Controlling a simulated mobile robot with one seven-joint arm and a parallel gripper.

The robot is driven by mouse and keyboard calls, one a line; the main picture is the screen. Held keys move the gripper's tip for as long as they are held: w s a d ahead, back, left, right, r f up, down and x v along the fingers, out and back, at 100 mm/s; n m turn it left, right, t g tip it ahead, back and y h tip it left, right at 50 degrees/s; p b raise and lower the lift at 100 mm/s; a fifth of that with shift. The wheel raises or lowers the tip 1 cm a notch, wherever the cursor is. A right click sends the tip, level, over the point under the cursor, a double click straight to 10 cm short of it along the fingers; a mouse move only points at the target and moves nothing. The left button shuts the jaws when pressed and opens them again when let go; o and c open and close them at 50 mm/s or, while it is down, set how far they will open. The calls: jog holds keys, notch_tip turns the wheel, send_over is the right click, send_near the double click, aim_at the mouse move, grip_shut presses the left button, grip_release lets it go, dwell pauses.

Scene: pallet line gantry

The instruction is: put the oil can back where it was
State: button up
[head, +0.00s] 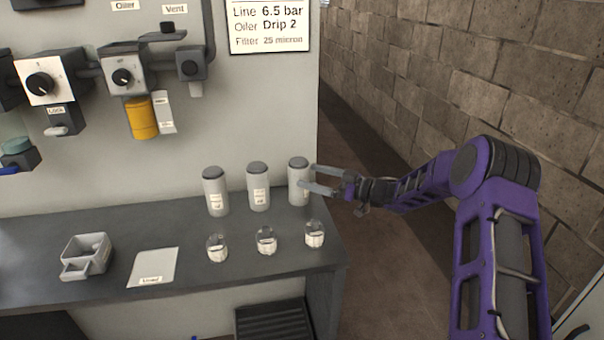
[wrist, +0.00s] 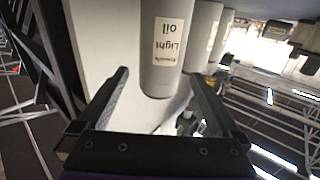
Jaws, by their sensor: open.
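Three grey cylindrical cans with dark lids and white labels stand in a row on the dark bench: a left can (head: 216,192), a middle can (head: 259,187) and a right can (head: 297,172). My gripper (head: 308,177) is open at the right can, coming from the right. In the wrist view, a can labelled "Light oil" (wrist: 162,70) appears upside down between my open fingers (wrist: 158,76), with gaps at its sides. Other cans (wrist: 203,32) show behind it. Labels are too small to read in the head view.
Three small clear jars (head: 266,240) stand in front of the cans. A grey tray (head: 87,257) and a white card (head: 154,267) lie to the left on the bench (head: 215,272). Wall valves hang above. The bench ends just right of the right can.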

jog(key=v, duration=0.7)
jog(key=shift+d, duration=0.35)
